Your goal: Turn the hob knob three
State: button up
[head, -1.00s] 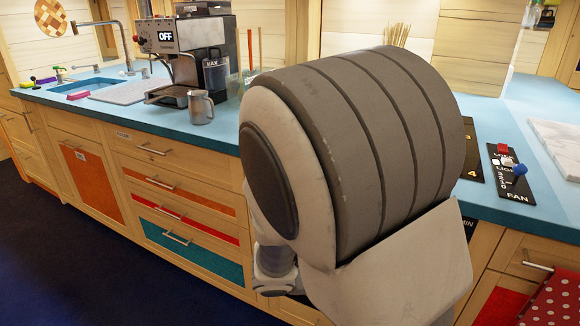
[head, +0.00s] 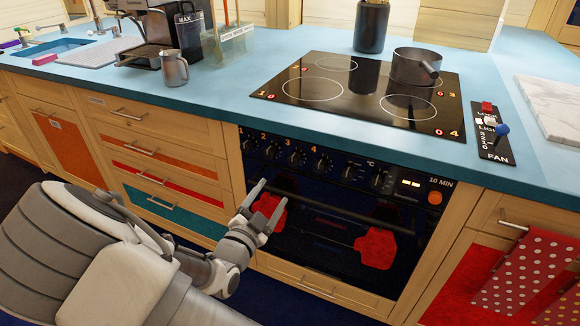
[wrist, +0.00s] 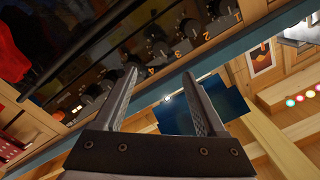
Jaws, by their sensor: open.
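Hob knob three (head: 295,157) is a dark round knob under the orange "3" on the oven's black control panel, third from the left in the numbered row. In the wrist view knob three (wrist: 158,40) is beyond my fingers, near the upper middle, in shadow. Its pointer setting is too small to tell. My gripper (head: 272,197) is open and empty, below and left of knob three in the head view, in front of the oven door. In the wrist view my gripper (wrist: 161,75) shows both fingers apart, pointing towards the panel and not visibly touching any knob.
Knob two (head: 270,149) and knob four (head: 321,163) flank knob three closely. The oven rail (head: 340,212) with red mitts (head: 376,248) lies below. A pot (head: 416,67) stands on the black hob (head: 350,98). The fan switch panel (head: 490,132) is to the right.

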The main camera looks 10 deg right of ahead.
aim_at(292, 162)
jog(key=b+x, duration=0.4)
jog(key=x, duration=0.8)
jog(key=shift+w, duration=0.1)
jog(key=shift+b+x, duration=0.3)
jog(key=shift+x, duration=0.5)
jog(key=shift+r, duration=0.1)
grip_shut()
